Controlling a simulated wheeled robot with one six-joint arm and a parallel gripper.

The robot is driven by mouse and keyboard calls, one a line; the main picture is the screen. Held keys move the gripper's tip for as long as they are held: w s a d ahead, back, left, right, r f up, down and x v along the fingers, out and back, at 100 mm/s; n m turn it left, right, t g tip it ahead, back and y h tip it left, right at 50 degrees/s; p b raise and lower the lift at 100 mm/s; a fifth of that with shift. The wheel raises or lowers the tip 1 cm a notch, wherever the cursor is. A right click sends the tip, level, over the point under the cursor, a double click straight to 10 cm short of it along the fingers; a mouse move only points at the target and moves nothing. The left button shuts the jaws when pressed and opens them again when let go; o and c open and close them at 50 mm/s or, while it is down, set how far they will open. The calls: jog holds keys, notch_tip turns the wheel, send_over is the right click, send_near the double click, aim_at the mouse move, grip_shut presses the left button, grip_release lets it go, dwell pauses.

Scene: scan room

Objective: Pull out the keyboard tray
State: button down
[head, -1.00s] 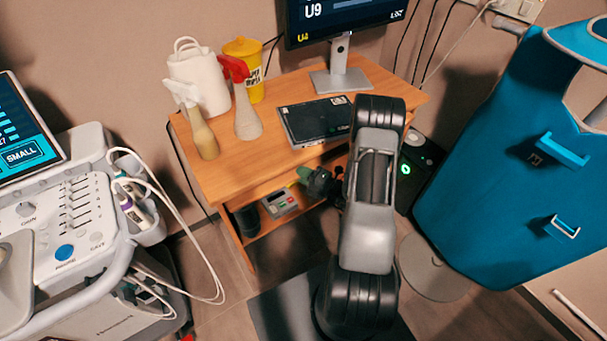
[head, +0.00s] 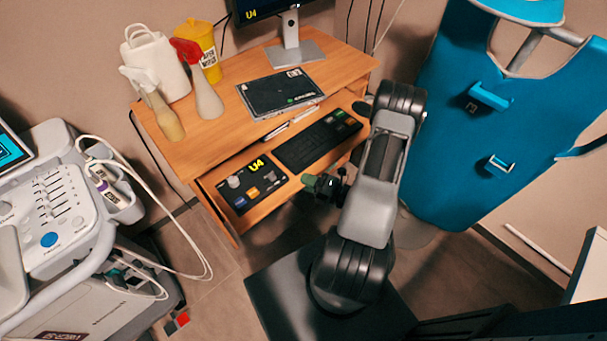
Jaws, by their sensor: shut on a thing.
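The keyboard tray (head: 262,208) is a wooden shelf that stands out from under the desk top (head: 222,140). A dark keyboard (head: 315,142) and a dark control box (head: 252,184) with a knob, coloured buttons and a yellow "U4" mark lie on it. My gripper (head: 314,184) is at the tray's front edge, near its middle, and is shut on the tray's front. The exact grip is small and partly hidden by my wrist.
Two spray bottles (head: 206,98), a white jug (head: 157,62), a yellow container (head: 197,40), a dark flat device (head: 280,92) and a monitor stand (head: 292,52) stand on the desk. An ultrasound cart (head: 75,215) is at left, a blue apron (head: 470,130) at right.

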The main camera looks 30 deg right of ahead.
jog(key=shift+s+d, duration=0.25)
jog(key=shift+s, duration=0.85)
jog(key=shift+s+d, duration=0.2)
jog(key=shift+s, duration=0.85)
jog(key=c, duration=1)
grip_release()
jog(key=shift+c, duration=0.2)
jog(key=shift+s+d, duration=0.1)
jog(key=v, duration=1.3)
jog(key=shift+s+d, duration=0.2)
jog(key=shift+d, duration=0.05)
